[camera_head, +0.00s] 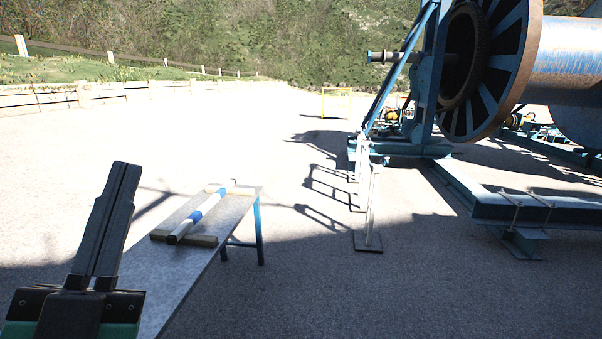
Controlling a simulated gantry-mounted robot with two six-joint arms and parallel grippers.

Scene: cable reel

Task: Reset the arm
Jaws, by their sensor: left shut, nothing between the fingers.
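My left gripper (122,182) is at the lower left of the head view, over the near left side of a grey table. Its two long black fingers point up and away and lie together, shut, with nothing visible between them. It is apart from the white and blue rod on the table. My right gripper is not in the head view.
The grey table (172,275) has blue legs. A white rod with blue bands (208,212) lies across wooden supports (192,238) on it. A large blue cable reel (487,70) on a blue frame (480,200) stands at right. Open ground lies between.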

